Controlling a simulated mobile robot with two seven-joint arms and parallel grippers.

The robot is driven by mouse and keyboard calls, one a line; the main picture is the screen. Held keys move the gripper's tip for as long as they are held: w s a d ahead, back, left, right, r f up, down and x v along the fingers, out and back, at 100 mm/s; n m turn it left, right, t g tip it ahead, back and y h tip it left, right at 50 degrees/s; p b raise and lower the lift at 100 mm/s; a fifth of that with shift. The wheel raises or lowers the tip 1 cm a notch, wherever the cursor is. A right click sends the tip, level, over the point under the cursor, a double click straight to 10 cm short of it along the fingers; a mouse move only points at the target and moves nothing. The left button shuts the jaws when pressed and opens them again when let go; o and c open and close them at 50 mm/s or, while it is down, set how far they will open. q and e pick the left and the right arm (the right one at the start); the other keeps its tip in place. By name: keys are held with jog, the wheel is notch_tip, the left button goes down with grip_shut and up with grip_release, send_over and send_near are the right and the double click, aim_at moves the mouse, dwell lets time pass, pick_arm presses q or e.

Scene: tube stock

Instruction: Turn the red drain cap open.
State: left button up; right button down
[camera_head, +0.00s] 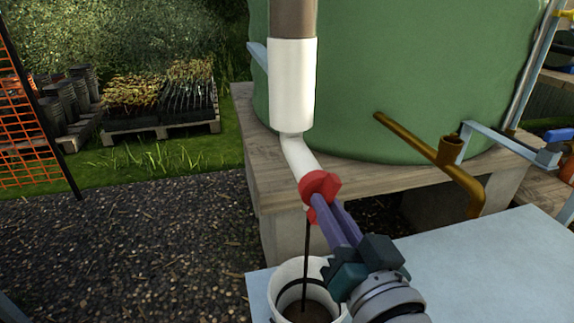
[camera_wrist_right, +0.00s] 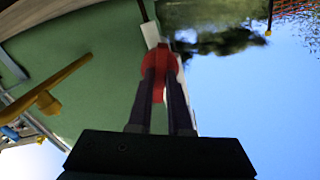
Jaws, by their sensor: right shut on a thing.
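The red drain cap (camera_head: 320,186) sits at the lower end of a white angled pipe (camera_head: 299,154). My right gripper (camera_head: 323,204) is shut on the cap, its two purple fingers reaching up from below right. In the right wrist view the cap (camera_wrist_right: 161,62) shows between the two fingertips (camera_wrist_right: 161,78), partly hidden by them. A thin dark brown line, like a stream, runs from below the cap down into a white bucket (camera_head: 283,281) holding something dark. My left gripper is not in view.
A large green tank (camera_head: 400,80) stands on a wooden-topped base (camera_head: 277,169) behind the pipe. A brass pipe (camera_head: 415,141) juts out at the right. A pale blue tabletop (camera_head: 470,262) is clear at the lower right. Gravel (camera_head: 140,250) lies at the left.

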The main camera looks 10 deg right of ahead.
jog(key=shift+n, duration=1.1)
jog(key=c, duration=0.8)
grip_release()
jog(key=shift+c, duration=0.2)
jog(key=s+p, duration=0.2)
jog(key=s, duration=0.8)
jog(key=shift+d+p, duration=0.2)
jog(key=shift+p, duration=0.2)
